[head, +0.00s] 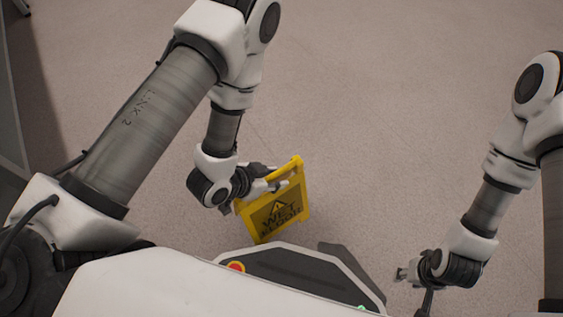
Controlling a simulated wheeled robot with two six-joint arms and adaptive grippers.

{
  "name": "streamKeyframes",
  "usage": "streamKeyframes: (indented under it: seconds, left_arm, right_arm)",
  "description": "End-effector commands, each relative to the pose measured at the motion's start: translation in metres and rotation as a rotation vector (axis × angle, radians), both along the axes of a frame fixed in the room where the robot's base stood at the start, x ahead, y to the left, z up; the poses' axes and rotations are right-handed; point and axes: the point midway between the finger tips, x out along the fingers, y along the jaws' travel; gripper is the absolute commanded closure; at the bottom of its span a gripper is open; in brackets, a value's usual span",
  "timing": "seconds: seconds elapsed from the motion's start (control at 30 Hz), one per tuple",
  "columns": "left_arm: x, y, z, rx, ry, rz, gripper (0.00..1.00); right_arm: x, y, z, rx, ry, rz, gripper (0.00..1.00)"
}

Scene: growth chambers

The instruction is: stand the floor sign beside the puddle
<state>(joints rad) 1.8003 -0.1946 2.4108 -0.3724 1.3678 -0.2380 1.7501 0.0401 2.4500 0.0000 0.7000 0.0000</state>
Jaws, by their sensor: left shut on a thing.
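The yellow floor sign (276,216) with "WET FLOOR" and a warning triangle shows in the head view, just beyond the front of my base and slightly tilted. My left gripper (274,183) is shut on the sign near its upper edge. The sign's lower edge comes close to my base in the picture; I cannot tell whether it touches the floor. My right gripper (404,273) is low at the right, apart from the sign and holding nothing I can see. Its fingers are too small to judge. No puddle can be made out.
The speckled grey-pink floor (390,120) is clear ahead and between my arms. A grey cabinet or wall edge (12,110) stands along the far left. A small dark object (22,7) shows at the top left corner.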

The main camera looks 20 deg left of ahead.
Motion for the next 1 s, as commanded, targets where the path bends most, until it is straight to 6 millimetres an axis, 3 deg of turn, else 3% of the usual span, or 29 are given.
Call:
streamKeyframes:
  seconds: [0.7, 0.87, 1.0]
  left_arm:
    - [0.140, 0.017, -0.015, 0.000, -0.006, 0.002, 1.00]
    - [0.151, 0.019, -0.018, 0.001, -0.002, 0.002, 1.00]
    - [0.151, 0.019, -0.045, 0.001, -0.001, 0.003, 1.00]
  right_arm:
    - [0.001, 0.000, -0.056, 0.000, -0.002, -0.003, 0.60]
    - [0.001, -0.001, -0.061, -0.001, -0.003, -0.004, 0.60]
    - [0.002, -0.001, -0.083, -0.001, -0.006, -0.008, 0.60]
